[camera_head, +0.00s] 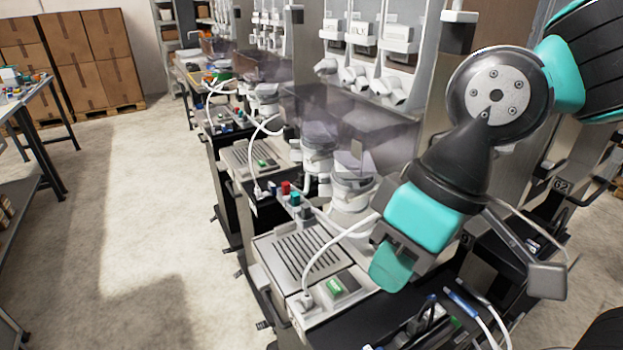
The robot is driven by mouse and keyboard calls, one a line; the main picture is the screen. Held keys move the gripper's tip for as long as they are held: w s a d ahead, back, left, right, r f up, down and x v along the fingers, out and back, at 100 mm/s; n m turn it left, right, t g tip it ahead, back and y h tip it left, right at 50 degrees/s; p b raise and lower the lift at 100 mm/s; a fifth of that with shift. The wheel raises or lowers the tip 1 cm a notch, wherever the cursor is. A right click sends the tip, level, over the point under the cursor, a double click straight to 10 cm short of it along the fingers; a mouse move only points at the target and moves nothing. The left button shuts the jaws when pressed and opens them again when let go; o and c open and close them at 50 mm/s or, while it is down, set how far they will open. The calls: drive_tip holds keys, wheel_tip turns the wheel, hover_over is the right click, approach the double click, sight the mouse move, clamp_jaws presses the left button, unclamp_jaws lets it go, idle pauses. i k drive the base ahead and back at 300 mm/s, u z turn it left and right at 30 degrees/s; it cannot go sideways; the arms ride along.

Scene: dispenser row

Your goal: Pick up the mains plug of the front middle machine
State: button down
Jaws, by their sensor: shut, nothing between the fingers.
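A white mains plug (307,299) stands at the front left corner of the nearest machine (300,255), beside a green switch. Its white cable arches up and right towards my gripper and passes out of sight behind it. A second white plug (257,191) with a looping cable is on the machine behind. I cannot tell for certain which machine is the front middle one. My gripper (391,268), teal and dark grey, is shut and empty, above and to the right of the nearest plug and apart from it. It hides part of the nearest machine.
More machines run back in a row to the upper left. A dark surface with blue-ended cables (462,303) lies below my gripper. Cardboard boxes (85,60) stand at the back left, and a workbench (30,105) at the left edge. The floor between is clear.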

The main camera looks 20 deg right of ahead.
sight(302, 177)
drive_tip(key=u, duration=0.9)
drive_tip(key=k, duration=1.2)
drive_tip(key=u, duration=1.1)
drive_tip(key=i, duration=0.8)
drive_tip(key=z, duration=0.3)
drive_tip(key=i, duration=2.25)
drive_tip(key=z, duration=1.6)
drive_tip(key=i, duration=1)
drive_tip(key=z, duration=1.35)
drive_tip(key=i, duration=0.25)
drive_tip(key=z, duration=0.1)
